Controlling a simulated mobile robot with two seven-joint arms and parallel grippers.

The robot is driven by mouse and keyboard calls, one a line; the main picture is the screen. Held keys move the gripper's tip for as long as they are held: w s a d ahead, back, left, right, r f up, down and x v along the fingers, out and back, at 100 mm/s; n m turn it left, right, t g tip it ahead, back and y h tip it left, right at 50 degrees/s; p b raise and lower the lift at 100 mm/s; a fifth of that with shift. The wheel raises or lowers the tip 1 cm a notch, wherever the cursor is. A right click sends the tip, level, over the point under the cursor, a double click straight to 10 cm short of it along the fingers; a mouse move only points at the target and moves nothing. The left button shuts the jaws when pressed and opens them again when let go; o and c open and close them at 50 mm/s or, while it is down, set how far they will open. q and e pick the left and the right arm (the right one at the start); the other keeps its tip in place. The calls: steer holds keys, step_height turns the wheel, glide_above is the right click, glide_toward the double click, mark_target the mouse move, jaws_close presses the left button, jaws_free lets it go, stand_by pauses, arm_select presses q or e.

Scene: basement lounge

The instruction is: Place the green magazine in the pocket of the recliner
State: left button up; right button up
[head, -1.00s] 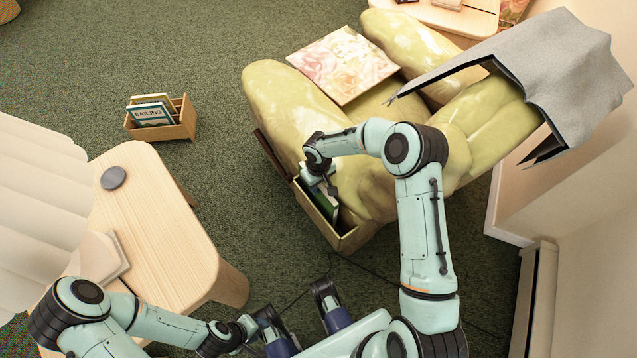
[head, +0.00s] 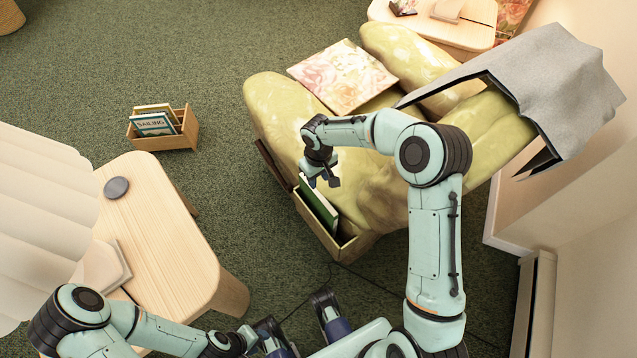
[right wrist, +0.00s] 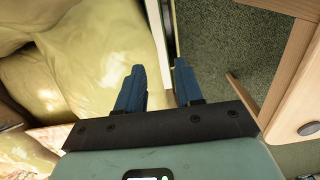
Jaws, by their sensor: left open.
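The recliner (head: 285,105) has lumpy yellow-green cushions, and a wooden pocket (head: 345,243) is on its near side. The green magazine (head: 319,206) stands tilted inside the pocket, its pale edge upward. My left gripper (head: 300,325) is open and empty low in the head view, over the floor.
A light wooden table (head: 175,235) with a dark round disc (head: 116,187) stands at the left. A wooden holder (head: 165,142) with a "SAILING" book is on the carpet. A floral cushion (head: 343,76) and a grey blanket (head: 545,80) lie on the recliner. Carpet is clear between table and recliner.

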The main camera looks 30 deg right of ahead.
steer(key=s+a+f+m+g+y, duration=0.1)
steer(key=s+a+f+y, duration=0.1)
steer(key=s+a+f, duration=0.35)
steer(key=s+a+f+m+y, duration=0.1)
steer(key=s+a+f+y, duration=0.15)
steer(key=s+f, duration=0.55)
steer(key=s+f+m, duration=0.2)
steer(key=s, duration=0.6)
steer(key=s+a+f+m, duration=0.1)
steer(key=s+f+m, duration=0.1)
steer(key=s, duration=0.6)
steer(key=shift+s+a+f+h, duration=0.3)
steer(key=shift+s+f+h, duration=0.05)
steer(key=shift+f+h, duration=0.1)
step_height(320, 180, up, 10)
steer(key=w+p, duration=0.1)
steer(key=p, duration=0.9)
steer(key=shift+w+r+p, duration=0.15)
steer(key=shift+p, duration=0.2)
